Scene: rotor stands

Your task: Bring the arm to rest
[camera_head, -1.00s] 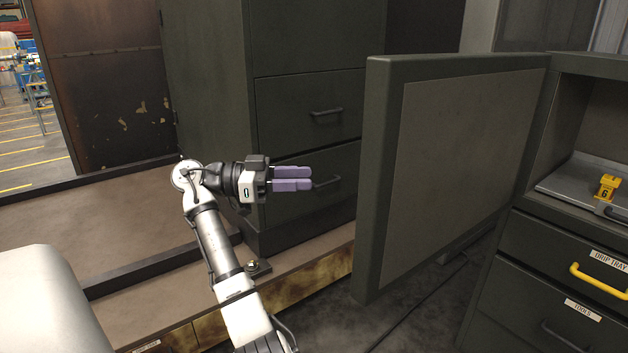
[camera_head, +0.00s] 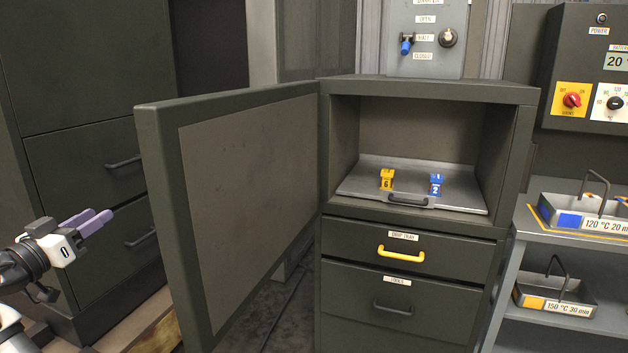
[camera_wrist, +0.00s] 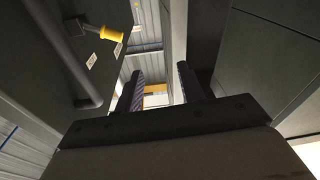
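My gripper (camera_head: 88,222) is at the left edge of the head view, with its purple fingers pointing right. It is in front of a dark drawer cabinet and left of the open cabinet door, apart from the door in the picture. The wrist view (camera_wrist: 160,74) shows both fingers with a clear gap between them and nothing held. Most of my arm is outside the head view.
The open cabinet door (camera_head: 245,200) stands to the right of my gripper. The cabinet holds a tray (camera_head: 350,187) with a yellow block (camera_head: 387,179) and a blue block (camera_head: 436,184). Drawers with a yellow handle (camera_head: 401,254) are below. A grey shelf (camera_head: 560,232) stands right.

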